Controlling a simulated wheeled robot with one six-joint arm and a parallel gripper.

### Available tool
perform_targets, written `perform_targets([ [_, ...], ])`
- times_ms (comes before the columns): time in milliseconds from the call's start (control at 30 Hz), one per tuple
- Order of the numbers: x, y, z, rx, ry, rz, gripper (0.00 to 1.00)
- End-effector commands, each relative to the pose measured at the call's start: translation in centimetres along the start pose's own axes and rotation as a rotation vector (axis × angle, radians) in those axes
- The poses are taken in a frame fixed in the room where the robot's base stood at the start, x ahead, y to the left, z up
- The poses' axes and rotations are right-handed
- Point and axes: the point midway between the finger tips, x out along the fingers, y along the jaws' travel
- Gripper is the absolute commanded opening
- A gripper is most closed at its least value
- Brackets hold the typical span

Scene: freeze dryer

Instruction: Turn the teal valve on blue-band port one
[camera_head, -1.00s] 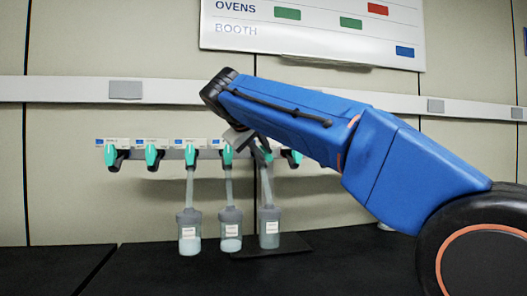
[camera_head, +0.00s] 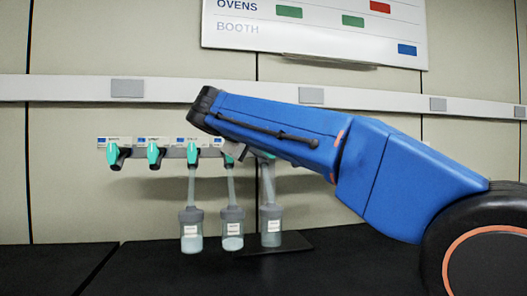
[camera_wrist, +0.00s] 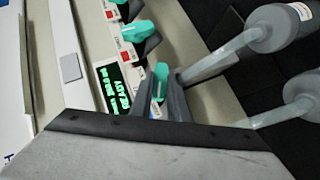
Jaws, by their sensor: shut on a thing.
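A row of teal valves runs along a wall-mounted manifold; the leftmost (camera_head: 113,154) and its neighbours carry blue-banded labels. My gripper (camera_wrist: 164,92) is shut on one teal valve (camera_wrist: 161,78), with a dark finger on each side of its handle. In the head view my gripper (camera_head: 237,151) is at the fourth valve from the left, mostly covering it. The port number there cannot be read. Another teal valve (camera_wrist: 137,31), beside red-banded labels, stands clear of the fingers in the wrist view.
Glass flasks with grey tops hang below the manifold, including a left one (camera_head: 191,232), a middle one (camera_head: 232,230) and a right one (camera_head: 271,228). A display with green text (camera_wrist: 114,86) sits close to my fingers. The black bench (camera_head: 180,270) is below.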

Motion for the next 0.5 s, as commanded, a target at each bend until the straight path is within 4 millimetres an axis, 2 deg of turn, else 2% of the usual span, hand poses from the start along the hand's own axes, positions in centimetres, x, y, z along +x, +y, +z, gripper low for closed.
perform_targets([
  [67, 0.08, -0.14, 0.08, -0.002, -0.004, -0.002, 0.00],
  [100, 0.07, -0.14, 0.07, -0.002, -0.004, -0.002, 0.23],
  [167, 0.07, -0.13, 0.06, -0.002, -0.003, -0.001, 0.34],
  [500, -0.20, -0.06, 0.01, 0.000, -0.001, -0.001, 0.34],
])
